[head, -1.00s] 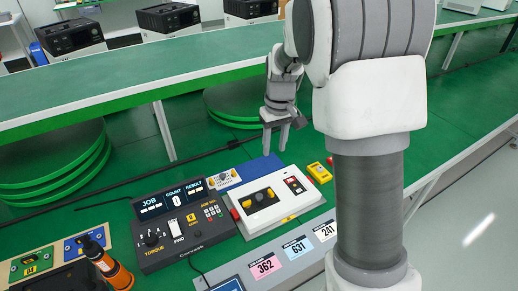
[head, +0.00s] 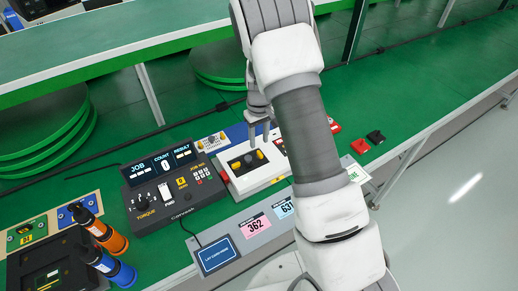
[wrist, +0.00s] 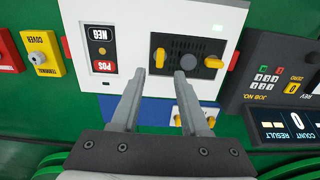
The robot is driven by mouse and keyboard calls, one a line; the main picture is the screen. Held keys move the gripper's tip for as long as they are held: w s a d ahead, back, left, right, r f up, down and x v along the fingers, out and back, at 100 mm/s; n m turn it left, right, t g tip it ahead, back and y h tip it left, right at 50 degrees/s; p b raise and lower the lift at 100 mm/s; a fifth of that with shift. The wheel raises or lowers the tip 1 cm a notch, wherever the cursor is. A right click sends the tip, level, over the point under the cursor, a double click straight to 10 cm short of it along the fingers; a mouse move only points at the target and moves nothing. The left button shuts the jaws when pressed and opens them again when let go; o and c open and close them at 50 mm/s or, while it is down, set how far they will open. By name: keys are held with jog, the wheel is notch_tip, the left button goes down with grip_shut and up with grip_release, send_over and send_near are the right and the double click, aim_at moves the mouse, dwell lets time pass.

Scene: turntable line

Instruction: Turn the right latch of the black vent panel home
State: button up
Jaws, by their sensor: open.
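The black vent panel (head: 248,163) is set into a white unit (head: 268,178), and shows in the wrist view (wrist: 187,77) upside down. Its right latch is yellow (head: 260,155), and appears on the left in the wrist view (wrist: 158,58), lying upright in the picture. The left latch (head: 236,165) is also yellow and lies crosswise in the wrist view (wrist: 213,62). My gripper (head: 259,142) is open and empty, just above the panel. In the wrist view its fingertips (wrist: 161,76) appear either side of the right latch's line. Contact cannot be told.
A torque controller (head: 170,185) stands left of the unit. A label strip with number cards (head: 257,226) runs in front. Orange and blue drivers (head: 105,235) stand at the lower left. A yellow cover block (wrist: 41,54) sits beyond the POS/NEG window.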

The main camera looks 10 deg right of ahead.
aim_at(259, 152)
jog(key=shift+f, duration=2.7)
grip_shut()
